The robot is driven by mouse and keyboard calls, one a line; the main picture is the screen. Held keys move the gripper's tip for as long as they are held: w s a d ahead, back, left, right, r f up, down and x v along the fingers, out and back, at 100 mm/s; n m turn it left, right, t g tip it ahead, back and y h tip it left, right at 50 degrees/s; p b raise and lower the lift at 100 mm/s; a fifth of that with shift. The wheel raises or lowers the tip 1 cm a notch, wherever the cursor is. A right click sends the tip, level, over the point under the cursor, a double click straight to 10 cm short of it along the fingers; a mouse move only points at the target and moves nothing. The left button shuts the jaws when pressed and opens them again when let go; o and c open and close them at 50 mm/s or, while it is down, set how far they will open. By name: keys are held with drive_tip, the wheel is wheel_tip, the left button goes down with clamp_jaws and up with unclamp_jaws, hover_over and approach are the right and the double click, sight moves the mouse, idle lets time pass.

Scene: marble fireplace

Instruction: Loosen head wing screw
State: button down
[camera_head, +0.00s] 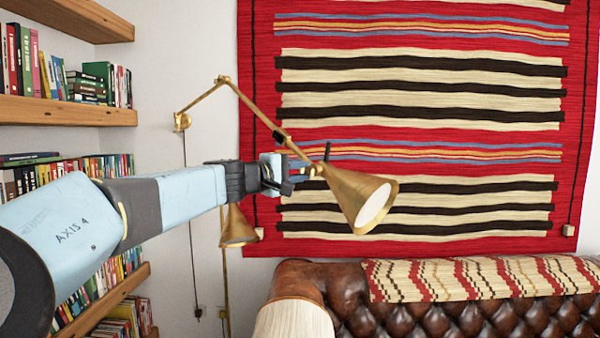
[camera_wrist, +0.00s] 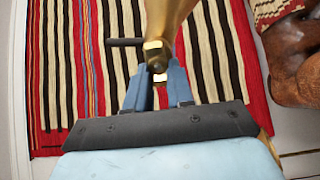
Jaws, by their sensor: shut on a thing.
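A brass wall lamp has a cone-shaped head (camera_head: 350,196) pointing down and to the right, with its pale lit face showing. My gripper (camera_head: 311,170) is at the narrow back end of this head, at the joint with the arm. In the wrist view, the lamp head (camera_wrist: 168,16) comes in from the top. My gripper's blue fingers (camera_wrist: 157,78) are shut on the small brass head wing screw (camera_wrist: 157,63) at the joint. The fingers hide part of the screw. A short black rod (camera_wrist: 124,42) sticks out sideways just beyond them.
The jointed lamp arm (camera_head: 257,109) runs up left to a wall mount (camera_head: 182,121). A second brass lamp shade (camera_head: 238,226) hangs below my arm. A striped red rug (camera_head: 420,130) covers the wall behind. Bookshelves (camera_head: 70,110) stand left; a leather sofa (camera_head: 440,318) is below right.

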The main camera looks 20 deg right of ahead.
drive_tip(key=shift+a, duration=0.1)
idle(0.3)
drive_tip(key=c, duration=1)
unclamp_jaws()
drive_tip(key=v, duration=1.3)
drive_tip(key=shift+s+a+f, duration=0.1)
drive_tip(key=shift+s+a, duration=0.05)
drive_tip(key=shift+a, duration=0.2)
